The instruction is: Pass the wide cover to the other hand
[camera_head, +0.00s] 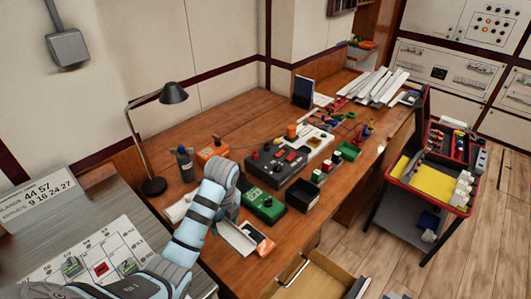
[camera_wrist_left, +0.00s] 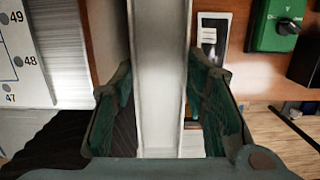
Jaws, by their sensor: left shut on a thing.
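The wide cover is a long pale grey-white channel. In the left wrist view it (camera_wrist_left: 160,75) runs lengthwise between the two green-padded fingers of my left gripper (camera_wrist_left: 160,112). The gripper is shut on it. In the head view my left gripper (camera_head: 230,212) is over the front edge of the wooden desk, pointing down and partly hidden by its own wrist. A white piece that looks like the cover (camera_head: 236,238) shows just below it. My right gripper is in neither view.
The desk (camera_head: 200,119) holds a black lamp (camera_head: 172,94), a green box (camera_head: 264,206), a dark box (camera_head: 277,166) and loose parts. A numbered panel (camera_head: 95,255) lies at the left. An open drawer (camera_head: 310,278) juts out in front. A red-rimmed cart stands right.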

